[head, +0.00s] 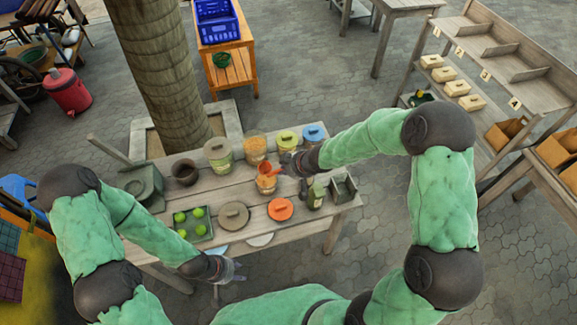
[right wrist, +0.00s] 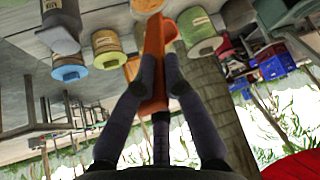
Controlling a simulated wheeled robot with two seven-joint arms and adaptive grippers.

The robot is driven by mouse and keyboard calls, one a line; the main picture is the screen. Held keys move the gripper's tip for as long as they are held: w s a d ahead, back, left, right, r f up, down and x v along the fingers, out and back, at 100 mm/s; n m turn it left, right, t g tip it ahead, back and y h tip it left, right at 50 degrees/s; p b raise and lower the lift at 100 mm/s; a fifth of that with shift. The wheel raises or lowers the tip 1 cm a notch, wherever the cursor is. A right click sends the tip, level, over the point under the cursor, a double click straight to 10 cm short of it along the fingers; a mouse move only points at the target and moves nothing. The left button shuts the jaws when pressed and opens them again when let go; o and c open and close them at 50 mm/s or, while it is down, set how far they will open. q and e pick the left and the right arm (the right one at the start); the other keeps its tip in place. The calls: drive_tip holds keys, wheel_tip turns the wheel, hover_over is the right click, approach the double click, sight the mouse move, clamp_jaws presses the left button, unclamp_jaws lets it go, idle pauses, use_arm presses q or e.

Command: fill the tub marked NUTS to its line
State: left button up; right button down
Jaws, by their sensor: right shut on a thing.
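My right gripper (head: 287,168) is shut on an orange scoop (head: 267,182), which it holds above the table; the scoop also shows between the fingers in the right wrist view (right wrist: 154,48). Behind it stands an open clear tub (head: 254,149) with orange contents. The scoop's contents are unclear. My left gripper (head: 232,272) looks open and empty at the table's front edge.
On the table are a dark pot (head: 185,173), a tray of green balls (head: 192,226), a grey-tan lid (head: 234,215), an orange lid (head: 280,209), a green bottle (head: 316,195) and a grey box (head: 343,187). A tree trunk (head: 165,70) rises behind. Shelves (head: 500,60) stand right.

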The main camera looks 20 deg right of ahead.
use_arm(q)
wheel_tip(320, 180, up, 19)
drive_tip(key=p, duration=1.8)
use_arm(e)
drive_tip(key=w+a+r+g+h, duration=0.2)
drive_tip(key=w+a+r+g, duration=0.1)
drive_tip(key=w+r+g, duration=0.1)
drive_tip(key=shift+w+a+r+h, duration=0.3)
drive_tip(key=shift+w, duration=0.6)
drive_tip(key=shift+g, duration=0.3)
use_arm(q)
drive_tip(key=shift+f, duration=0.1)
use_arm(e)
drive_tip(key=shift+d+r, duration=0.1)
